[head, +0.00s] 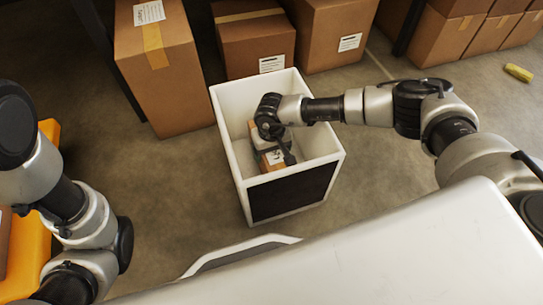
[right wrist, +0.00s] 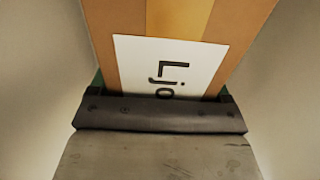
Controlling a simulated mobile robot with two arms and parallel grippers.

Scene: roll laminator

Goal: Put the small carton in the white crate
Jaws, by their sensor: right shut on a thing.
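The small carton (head: 277,157) is brown with a white label and is inside the white crate (head: 327,165) in the head view, partly hidden by my right gripper. My right gripper (head: 279,146) reaches down into the crate and is shut on the carton. In the right wrist view the carton (right wrist: 211,22) fills the middle, with tan tape and a white label reading "Ljo" in part. The gripper's dark edge covers its lower part. I cannot tell whether the carton touches the crate floor. My left gripper is not in view; only my left arm shows.
Large cardboard boxes (head: 160,85) stand behind the crate. A yellow object (head: 518,73) lies on the floor at the far right. An orange-yellow thing (head: 33,262) is at the left edge behind my left arm. The floor left of the crate is clear.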

